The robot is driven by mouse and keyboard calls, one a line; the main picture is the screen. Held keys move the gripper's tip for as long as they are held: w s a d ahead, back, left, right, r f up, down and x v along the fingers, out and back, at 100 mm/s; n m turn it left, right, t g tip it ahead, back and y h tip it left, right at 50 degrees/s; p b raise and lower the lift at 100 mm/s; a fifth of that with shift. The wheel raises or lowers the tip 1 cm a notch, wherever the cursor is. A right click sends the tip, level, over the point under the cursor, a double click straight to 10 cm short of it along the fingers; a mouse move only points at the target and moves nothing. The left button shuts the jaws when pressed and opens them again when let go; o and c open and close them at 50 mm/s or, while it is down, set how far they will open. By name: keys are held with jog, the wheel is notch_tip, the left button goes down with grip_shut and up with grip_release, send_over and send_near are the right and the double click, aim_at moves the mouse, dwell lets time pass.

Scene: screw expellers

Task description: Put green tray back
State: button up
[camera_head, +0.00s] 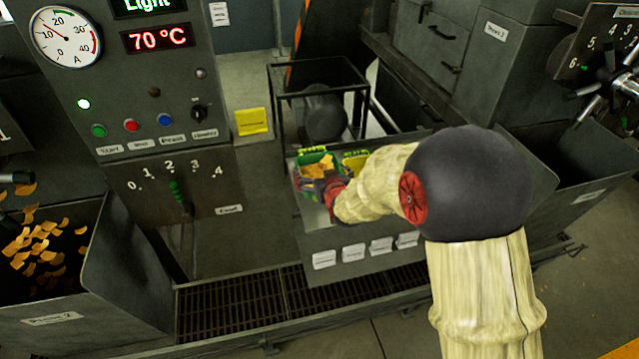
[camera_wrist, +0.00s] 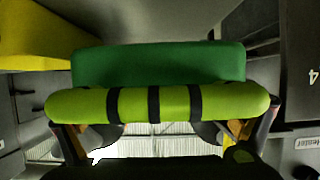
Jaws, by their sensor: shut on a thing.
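The green tray (camera_head: 318,160) holds orange-brown flakes and sits at or just above a metal shelf with several white labels, in the middle of the head view. In the wrist view the green tray (camera_wrist: 158,62) fills the upper middle, with its light-green, black-banded handle (camera_wrist: 135,104) across the front. My gripper (camera_wrist: 155,135) is shut on this handle; in the head view the gripper (camera_head: 325,190) is partly hidden by my arm. I cannot tell whether the tray touches the shelf.
A yellow tray (camera_head: 355,160) stands close at the right of the green one. The labelled shelf (camera_head: 345,262) has a raised frame behind it. A control panel (camera_head: 130,80) with a lever stands left. A bin of flakes (camera_head: 45,245) is far left.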

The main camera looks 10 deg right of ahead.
jog(key=shift+s+f+b, duration=0.1)
jog(key=shift+f+b, duration=0.3)
jog(key=shift+f, duration=1.6)
jog(key=shift+f, duration=0.2)
jog(key=o, duration=1.1)
jog(key=shift+c, duration=0.2)
jog(key=shift+r, duration=0.1)
